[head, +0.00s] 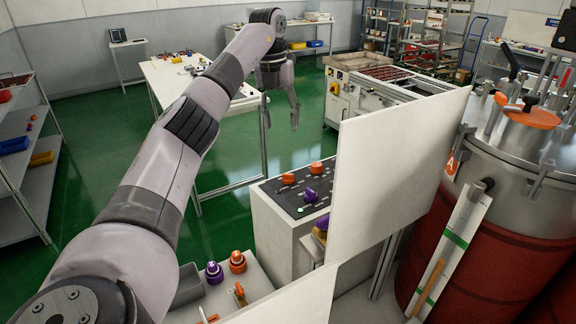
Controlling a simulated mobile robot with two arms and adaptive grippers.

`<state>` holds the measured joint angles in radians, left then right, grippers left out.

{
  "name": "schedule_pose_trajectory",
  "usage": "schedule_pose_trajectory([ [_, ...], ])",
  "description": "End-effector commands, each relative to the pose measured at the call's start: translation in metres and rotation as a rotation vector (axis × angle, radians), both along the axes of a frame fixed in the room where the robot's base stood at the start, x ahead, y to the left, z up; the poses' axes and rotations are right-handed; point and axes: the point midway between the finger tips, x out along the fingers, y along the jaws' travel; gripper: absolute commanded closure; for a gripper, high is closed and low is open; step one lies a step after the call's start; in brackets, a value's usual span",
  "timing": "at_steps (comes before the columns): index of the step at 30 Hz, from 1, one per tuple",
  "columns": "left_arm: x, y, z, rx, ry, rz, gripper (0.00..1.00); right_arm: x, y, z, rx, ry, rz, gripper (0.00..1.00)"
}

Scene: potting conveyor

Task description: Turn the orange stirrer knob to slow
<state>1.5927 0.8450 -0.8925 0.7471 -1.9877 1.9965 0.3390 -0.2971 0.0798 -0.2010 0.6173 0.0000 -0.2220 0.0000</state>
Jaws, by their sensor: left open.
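A dark control panel (297,190) lies on top of a white cabinet (275,238) in the middle of the head view. It carries two orange knobs, one at the left (288,179) and one farther back to the right (316,167), and a purple knob (309,196). The panel's labels are too small to read, so I cannot tell which orange knob is the stirrer's or where it is set. My left gripper (281,121) is open and empty, pointing down in the air, apart from the panel and appearing above it in the picture. My right gripper is out of view.
A large white board (395,170) stands upright right of the panel and hides its right side. A red and steel tank (500,230) fills the right. Below, a bench holds purple (214,272) and orange (237,262) items. Green floor (225,225) is clear left of the cabinet.

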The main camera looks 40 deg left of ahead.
Motion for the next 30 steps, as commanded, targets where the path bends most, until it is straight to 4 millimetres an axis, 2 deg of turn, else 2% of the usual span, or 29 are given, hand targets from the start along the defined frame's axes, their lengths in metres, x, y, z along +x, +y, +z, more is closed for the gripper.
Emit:
schedule_pose_trajectory([
  [1,-0.001,0.0,-0.01,0.0,0.005,0.001,0.51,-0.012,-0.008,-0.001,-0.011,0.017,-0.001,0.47],
  [3,0.0,-0.001,-0.022,0.001,0.004,0.002,0.51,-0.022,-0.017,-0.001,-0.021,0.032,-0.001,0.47],
  [6,0.001,-0.003,-0.041,0.001,0.005,0.002,0.51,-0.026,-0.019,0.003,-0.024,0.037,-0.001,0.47],
  [8,0.001,-0.004,-0.053,0.001,0.007,0.002,0.51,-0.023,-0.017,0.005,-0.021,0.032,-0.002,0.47],
  [15,0.004,-0.01,-0.101,0.0,0.006,0.001,0.51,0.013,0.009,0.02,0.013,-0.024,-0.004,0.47],
  [21,0.007,-0.014,-0.137,-0.001,0.004,0.003,0.51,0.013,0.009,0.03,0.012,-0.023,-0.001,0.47],
  [24,0.008,-0.015,-0.149,-0.002,0.003,0.002,0.51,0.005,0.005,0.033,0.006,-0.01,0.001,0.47],
  [30,0.009,-0.016,-0.16,-0.001,0.001,0.002,0.51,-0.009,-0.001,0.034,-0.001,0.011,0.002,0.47],
])
